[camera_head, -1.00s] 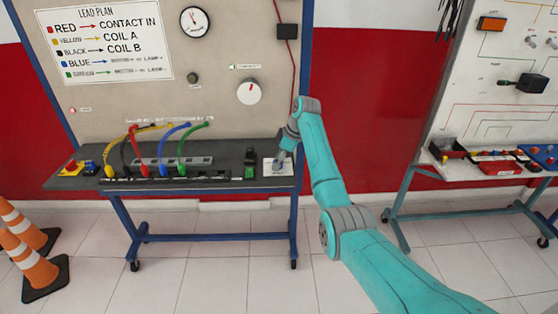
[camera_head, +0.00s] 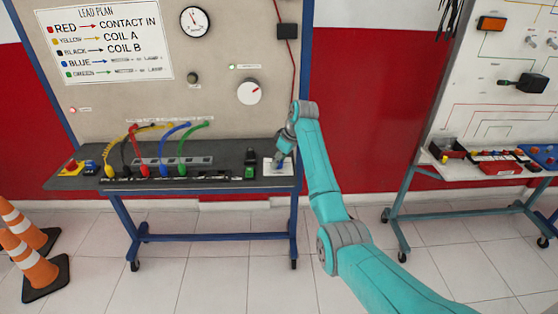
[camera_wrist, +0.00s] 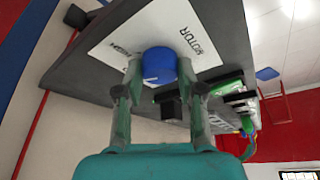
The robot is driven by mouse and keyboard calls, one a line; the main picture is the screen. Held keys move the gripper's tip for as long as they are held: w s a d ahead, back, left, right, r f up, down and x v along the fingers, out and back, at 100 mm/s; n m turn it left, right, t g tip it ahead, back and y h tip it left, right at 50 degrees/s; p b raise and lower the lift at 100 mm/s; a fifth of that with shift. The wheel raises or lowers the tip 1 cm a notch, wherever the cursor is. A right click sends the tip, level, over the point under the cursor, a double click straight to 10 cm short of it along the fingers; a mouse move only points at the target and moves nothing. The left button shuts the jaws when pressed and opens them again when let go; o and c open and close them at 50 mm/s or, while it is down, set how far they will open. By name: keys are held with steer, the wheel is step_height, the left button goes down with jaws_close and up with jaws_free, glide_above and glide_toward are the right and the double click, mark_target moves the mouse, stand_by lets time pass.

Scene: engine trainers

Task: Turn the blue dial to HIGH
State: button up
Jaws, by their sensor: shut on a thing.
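The blue dial (camera_wrist: 159,64) sits on a white plate (camera_wrist: 130,30) that reads MOTOR, with a smaller word too small to read. In the wrist view my gripper (camera_wrist: 158,70) has one finger on each side of the dial and is shut on it. The dial's pointer and the HIGH mark cannot be made out. In the head view my gripper (camera_head: 281,159) reaches down to the white plate (camera_head: 278,167) at the right end of the dark bench shelf (camera_head: 220,178), and mostly hides the dial.
A green-and-black switch (camera_head: 250,165) stands just left of the plate. Coloured leads (camera_head: 165,145) plug in farther left. Traffic cones (camera_head: 30,262) stand at lower left.

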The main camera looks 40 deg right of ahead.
steer(key=m+h, duration=0.1)
steer(key=m, duration=0.3)
steer(key=shift+a+h, duration=0.15)
steer(key=shift+h, duration=0.25)
steer(key=shift+m+h, duration=0.7)
steer(key=shift+m, duration=1.4)
steer(key=o, duration=1.1)
steer(key=shift+o, duration=0.2)
steer(key=v, duration=1.2)
steer(key=shift+a, duration=0.1)
